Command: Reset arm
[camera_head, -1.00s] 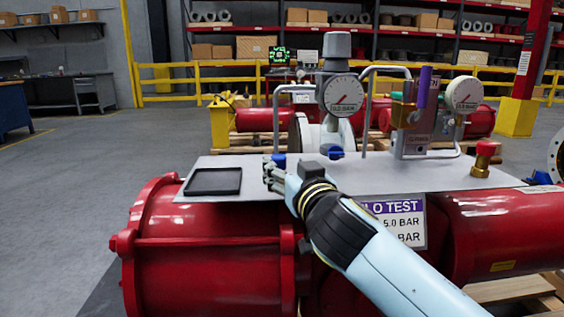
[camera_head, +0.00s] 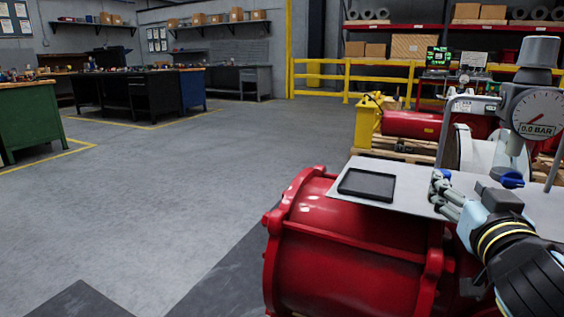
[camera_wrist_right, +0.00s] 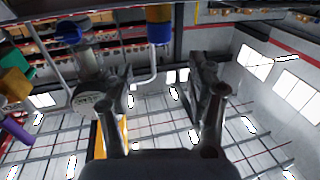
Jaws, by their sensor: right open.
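My right arm comes in from the lower right of the head view. My right gripper (camera_head: 440,190) is over the grey plate (camera_head: 340,198) on top of the red actuator (camera_head: 345,250), just right of the black tray (camera_head: 367,185). In the right wrist view the two fingers of this gripper (camera_wrist_right: 162,66) stand apart with nothing between them. A pressure gauge (camera_head: 537,112) reading 0.0 BAR stands behind the arm at the right edge. A blue-handled valve (camera_head: 510,178) is partly hidden behind the wrist. My left gripper is not in view.
The black tray looks empty. Open grey floor (camera_head: 180,190) lies to the left, with dark workbenches (camera_head: 130,92) and a green cabinet (camera_head: 35,125) farther back. A yellow railing (camera_head: 345,75) and shelves are behind. A purple handle (camera_wrist_right: 15,130) shows in the wrist view.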

